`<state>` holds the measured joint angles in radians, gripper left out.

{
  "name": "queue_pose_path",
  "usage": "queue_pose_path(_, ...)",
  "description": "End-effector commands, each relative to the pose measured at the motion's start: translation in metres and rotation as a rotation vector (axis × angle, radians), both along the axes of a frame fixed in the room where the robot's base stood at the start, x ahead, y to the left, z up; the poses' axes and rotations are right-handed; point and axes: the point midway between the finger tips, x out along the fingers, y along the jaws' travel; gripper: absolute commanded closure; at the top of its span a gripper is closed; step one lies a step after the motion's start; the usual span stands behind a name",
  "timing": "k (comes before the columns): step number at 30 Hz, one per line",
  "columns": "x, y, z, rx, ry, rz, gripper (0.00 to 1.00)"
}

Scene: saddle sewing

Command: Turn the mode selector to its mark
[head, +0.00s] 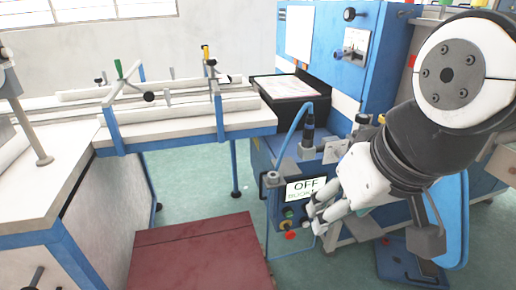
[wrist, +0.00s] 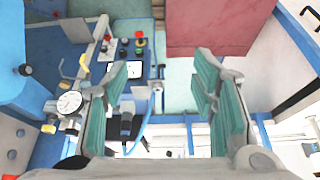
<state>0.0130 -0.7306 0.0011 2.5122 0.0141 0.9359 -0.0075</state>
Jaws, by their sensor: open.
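My gripper (head: 314,213) is open and empty, its fingertips in front of the right side of a blue control box (head: 262,162). In the wrist view, the open fingers (wrist: 160,78) stand wide apart, with the small panel beyond the left finger. That panel shows a red knob (wrist: 139,35) and dark knobs (wrist: 124,42). I cannot tell which knob is the mode selector; its mark is not readable.
A white bench with blue clamps (head: 112,125) runs along the left and back. A tall blue cabinet (head: 375,65) with a gauge stands behind the box. A blue cable (head: 296,128) hangs near the box.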

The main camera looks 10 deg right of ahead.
Motion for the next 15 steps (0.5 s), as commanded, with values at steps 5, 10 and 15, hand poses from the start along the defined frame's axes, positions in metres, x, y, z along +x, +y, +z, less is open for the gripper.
queue_pose_path(5,0.018,0.002,-0.054,0.02,0.013,-0.014,0.47)
queue_pose_path(10,0.033,0.006,-0.094,0.06,0.052,-0.041,0.47)
queue_pose_path(15,0.056,0.013,-0.139,0.167,0.162,-0.107,0.47)
